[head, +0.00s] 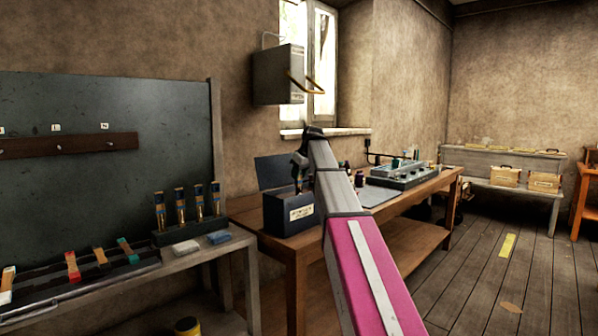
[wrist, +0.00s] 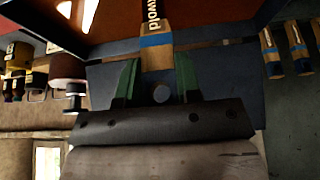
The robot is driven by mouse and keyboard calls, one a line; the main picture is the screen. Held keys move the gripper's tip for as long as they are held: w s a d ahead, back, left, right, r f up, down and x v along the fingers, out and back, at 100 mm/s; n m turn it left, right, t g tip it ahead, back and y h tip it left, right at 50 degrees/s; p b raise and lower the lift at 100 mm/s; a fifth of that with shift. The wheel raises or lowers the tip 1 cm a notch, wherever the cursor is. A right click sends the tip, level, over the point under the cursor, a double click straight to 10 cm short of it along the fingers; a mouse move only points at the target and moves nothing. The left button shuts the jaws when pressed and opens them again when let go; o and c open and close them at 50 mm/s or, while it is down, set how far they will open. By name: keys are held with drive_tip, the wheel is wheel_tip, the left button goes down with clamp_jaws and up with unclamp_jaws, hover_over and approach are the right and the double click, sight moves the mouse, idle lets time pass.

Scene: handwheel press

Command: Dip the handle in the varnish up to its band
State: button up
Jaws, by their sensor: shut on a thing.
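In the head view my gripper (head: 302,162) is over the dark blue box (head: 289,214), whose lid stands open. In the wrist view, a glossy reddish-brown surface (wrist: 105,22), apparently the varnish, lies beyond the handle. I cannot tell whether the tip touches it.
The box stands on a wooden bench (head: 270,244) with jars and a grey-green apparatus (head: 402,173) to its right. A rack (head: 190,233) of several blue-banded handles is at left. A grey wall box (head: 278,75) with a curved bar hangs above. Floor at right is mostly clear.

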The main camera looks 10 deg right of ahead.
sight(300, 184)
drive_tip(key=shift+f, duration=3.05)
drive_tip(key=shift+r, duration=0.1)
drive_tip(key=shift+r, duration=7.4)
